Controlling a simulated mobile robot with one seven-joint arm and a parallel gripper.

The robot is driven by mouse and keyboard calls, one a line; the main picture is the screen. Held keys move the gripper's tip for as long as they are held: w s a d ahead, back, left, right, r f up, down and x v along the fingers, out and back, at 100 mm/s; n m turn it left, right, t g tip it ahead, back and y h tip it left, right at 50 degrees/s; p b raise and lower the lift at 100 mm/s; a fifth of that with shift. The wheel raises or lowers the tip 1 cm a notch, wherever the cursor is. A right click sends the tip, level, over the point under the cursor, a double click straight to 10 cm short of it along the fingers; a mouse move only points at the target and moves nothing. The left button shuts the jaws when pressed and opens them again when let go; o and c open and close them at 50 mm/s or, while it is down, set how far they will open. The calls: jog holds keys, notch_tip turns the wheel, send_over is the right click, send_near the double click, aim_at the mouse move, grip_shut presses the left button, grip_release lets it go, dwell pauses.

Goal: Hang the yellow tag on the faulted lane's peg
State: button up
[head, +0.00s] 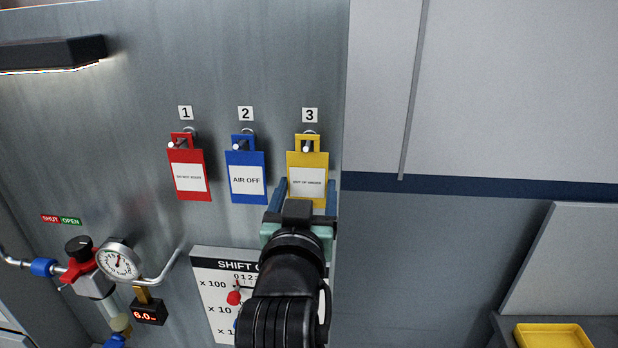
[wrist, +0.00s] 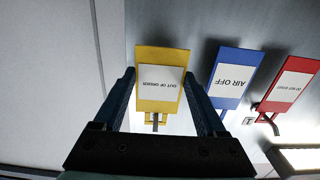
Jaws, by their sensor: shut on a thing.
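The yellow tag (head: 307,165), printed "OUT OF ORDER", is at the peg (head: 307,147) under label 3 on the grey panel. The peg shows in the tag's top opening. My gripper (head: 307,192) reaches up from below with a finger at each side edge of the tag and is shut on it. In the wrist view the tag (wrist: 160,102) appears upside down between the two blue fingers. The exact finger contact is hard to see. No lane marked as faulted can be made out.
A red tag (head: 190,195) and a blue "AIR OFF" tag (head: 246,196) hang to the left on pegs 1 and 2, the blue one close by. A gauge (head: 118,262), valve and display reading 6.0 are lower left. My arm partly covers a shift board (head: 212,262). A yellow tray (head: 552,336) is lower right.

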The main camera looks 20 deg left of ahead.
jog(key=shift+s+d, duration=0.1)
jog(key=shift+s, duration=0.25)
jog(key=shift+s+d+r, duration=0.1)
jog(key=shift+s+r, duration=0.1)
jog(key=shift+s, duration=0.15)
jog(key=shift+s+d+r+p, duration=0.2)
jog(key=shift+s+r+p, duration=0.1)
jog(key=shift+s+p, duration=0.25)
jog(key=shift+s, duration=0.1)
jog(key=shift+s, duration=0.2)
dwell(0.4)
jog(key=shift+v, duration=1.9)
jog(key=shift+s, duration=0.15)
